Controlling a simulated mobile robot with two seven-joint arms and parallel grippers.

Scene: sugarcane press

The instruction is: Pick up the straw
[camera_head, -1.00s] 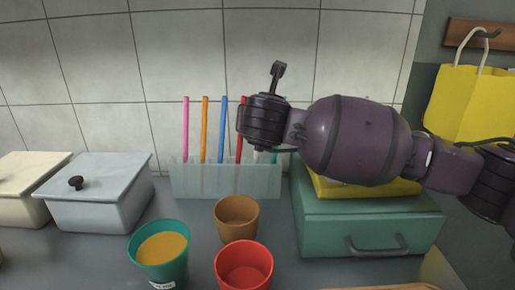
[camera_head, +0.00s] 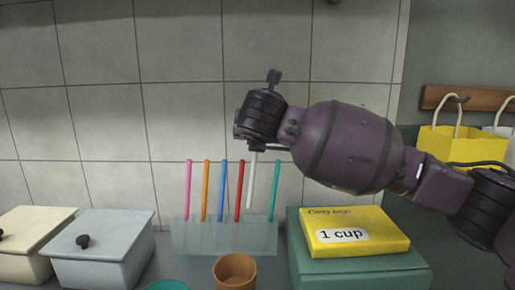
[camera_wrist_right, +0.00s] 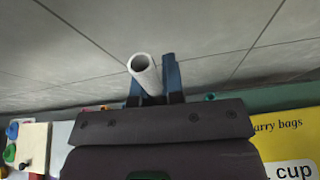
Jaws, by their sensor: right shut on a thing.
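The white straw (camera_head: 251,182) hangs nearly upright below my right gripper (camera_head: 250,148) in the head view. Its lower end is at about the rim of the clear straw holder (camera_head: 225,237); I cannot tell if it is fully clear. In the right wrist view, the open end of the white straw (camera_wrist_right: 144,72) shows between the two blue fingers of my right gripper (camera_wrist_right: 153,88), which is shut on it. Pink (camera_head: 188,190), orange (camera_head: 206,190), blue (camera_head: 222,190), red (camera_head: 239,190) and teal (camera_head: 274,190) straws stand in the holder. My left gripper is out of view.
A yellow carry-bags box (camera_head: 350,217) lies on a green case (camera_head: 360,268) at right. A brown cup (camera_head: 235,271) stands in front of the holder. Lidded containers (camera_head: 100,250) stand at left. The tiled wall is behind; yellow bags hang at right.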

